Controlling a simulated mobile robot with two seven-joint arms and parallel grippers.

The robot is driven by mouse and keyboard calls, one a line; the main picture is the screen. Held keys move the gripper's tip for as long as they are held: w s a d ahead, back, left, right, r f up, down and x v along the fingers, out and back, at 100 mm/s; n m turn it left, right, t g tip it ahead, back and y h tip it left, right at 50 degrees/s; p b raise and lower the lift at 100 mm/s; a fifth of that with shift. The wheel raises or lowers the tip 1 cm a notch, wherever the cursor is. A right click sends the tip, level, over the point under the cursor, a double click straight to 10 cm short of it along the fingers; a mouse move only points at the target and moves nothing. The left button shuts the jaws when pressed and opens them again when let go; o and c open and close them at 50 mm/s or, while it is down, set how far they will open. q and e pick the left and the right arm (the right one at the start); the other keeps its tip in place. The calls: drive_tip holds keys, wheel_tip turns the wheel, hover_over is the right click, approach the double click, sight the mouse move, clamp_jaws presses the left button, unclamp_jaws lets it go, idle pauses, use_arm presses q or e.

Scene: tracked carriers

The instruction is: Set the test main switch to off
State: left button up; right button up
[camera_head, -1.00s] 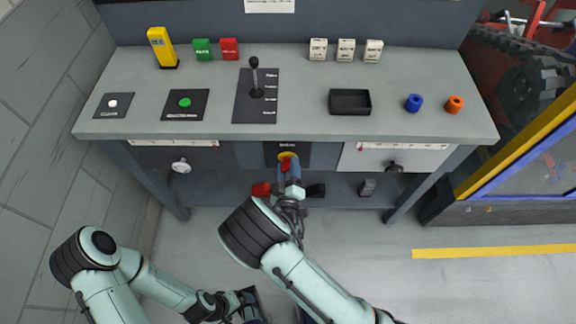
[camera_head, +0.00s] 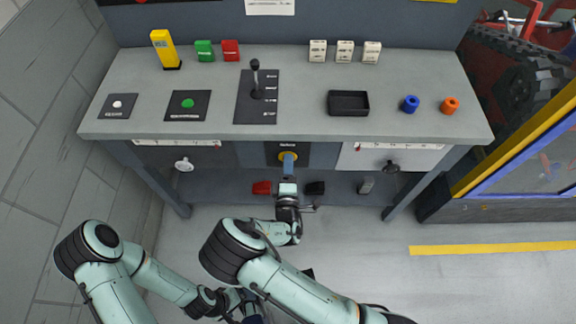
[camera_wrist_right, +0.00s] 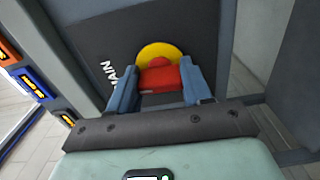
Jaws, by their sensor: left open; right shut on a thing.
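The main switch is a yellow disc (camera_head: 288,155) with a red handle on a dark plate, on the front of the bench below the worktop. In the right wrist view the red handle (camera_wrist_right: 160,78) sits between my two blue fingers, with the yellow disc behind it and the label "MAIN" to the left, turned on its side. My right gripper (camera_head: 289,162) is shut on the handle; it also shows in the right wrist view (camera_wrist_right: 158,88). In the head view the gripper hides the handle. My left gripper (camera_head: 252,308) is open at the bottom of the head view, partly hidden.
A black lever (camera_head: 256,80), a green button (camera_head: 187,103) and a black tray (camera_head: 348,103) are on the worktop. A red block (camera_head: 262,188) lies on the lower shelf.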

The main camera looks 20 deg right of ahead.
idle(0.4)
drive_tip(key=o, duration=1.1)
drive_tip(key=shift+c, duration=0.2)
drive_tip(key=shift+s, duration=0.1)
drive_tip(key=v, duration=1.3)
drive_tip(key=shift+s, duration=0.15)
